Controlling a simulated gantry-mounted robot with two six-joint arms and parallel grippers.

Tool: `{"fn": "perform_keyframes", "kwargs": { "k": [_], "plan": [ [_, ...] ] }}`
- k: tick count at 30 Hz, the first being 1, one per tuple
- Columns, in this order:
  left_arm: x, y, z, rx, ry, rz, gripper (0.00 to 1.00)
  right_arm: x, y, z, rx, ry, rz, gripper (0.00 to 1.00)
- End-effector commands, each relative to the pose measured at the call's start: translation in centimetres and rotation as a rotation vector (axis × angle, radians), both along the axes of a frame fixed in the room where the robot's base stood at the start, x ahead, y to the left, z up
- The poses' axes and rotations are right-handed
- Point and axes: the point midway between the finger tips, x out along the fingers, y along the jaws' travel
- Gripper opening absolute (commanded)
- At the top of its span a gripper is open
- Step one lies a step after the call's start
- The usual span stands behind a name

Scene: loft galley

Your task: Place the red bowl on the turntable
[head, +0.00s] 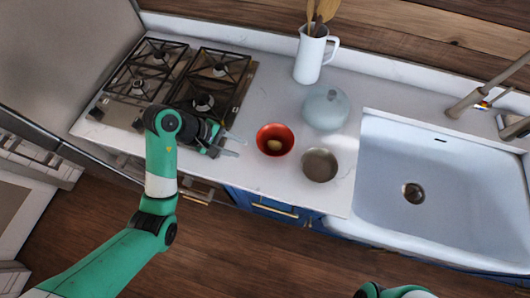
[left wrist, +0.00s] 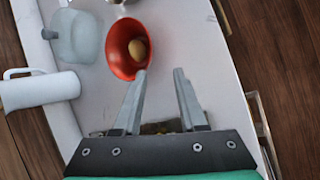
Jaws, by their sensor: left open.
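The red bowl (head: 263,134) stands upright on the white counter, with a brownish egg-like object (head: 274,146) inside. The bowl (left wrist: 117,50) and this object (left wrist: 138,49) also show in the left wrist view. My left gripper (head: 237,147) is open and empty, just left of the bowl in the head view. Its fingers (left wrist: 160,76) point toward the bowl; one fingertip overlaps the rim in the wrist view, but the head view shows a small gap. I cannot make out a turntable in either view. My right gripper is not in view; only part of my right arm shows at the bottom.
A grey round bowl-like vessel (head: 320,165) stands close right of the red bowl. A pale blue lidded pot (head: 326,108) stands behind. A white jug (head: 310,56) with utensils is at the back. The stove (head: 200,85) is left, the sink (head: 440,190) right.

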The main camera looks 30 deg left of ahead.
Motion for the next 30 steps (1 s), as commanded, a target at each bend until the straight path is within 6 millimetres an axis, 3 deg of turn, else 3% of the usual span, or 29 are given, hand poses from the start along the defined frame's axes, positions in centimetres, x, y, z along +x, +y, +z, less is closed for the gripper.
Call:
{"fn": "perform_keyframes", "kwargs": {
  "k": [6, 15, 23, 30],
  "plan": [
    [0.2, -0.9, -0.6, -0.001, 0.001, -0.016, 0.41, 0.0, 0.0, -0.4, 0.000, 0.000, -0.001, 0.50],
    [2.2, -3.0, -5.0, -0.001, 0.002, -0.015, 0.41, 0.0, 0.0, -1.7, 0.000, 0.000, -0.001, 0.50],
    [2.8, -3.6, -5.9, 0.000, 0.000, -0.015, 0.41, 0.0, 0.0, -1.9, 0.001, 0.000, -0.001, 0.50],
    [4.7, -5.5, -8.9, 0.000, 0.002, -0.015, 0.41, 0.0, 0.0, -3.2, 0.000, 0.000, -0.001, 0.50]
  ]
}}
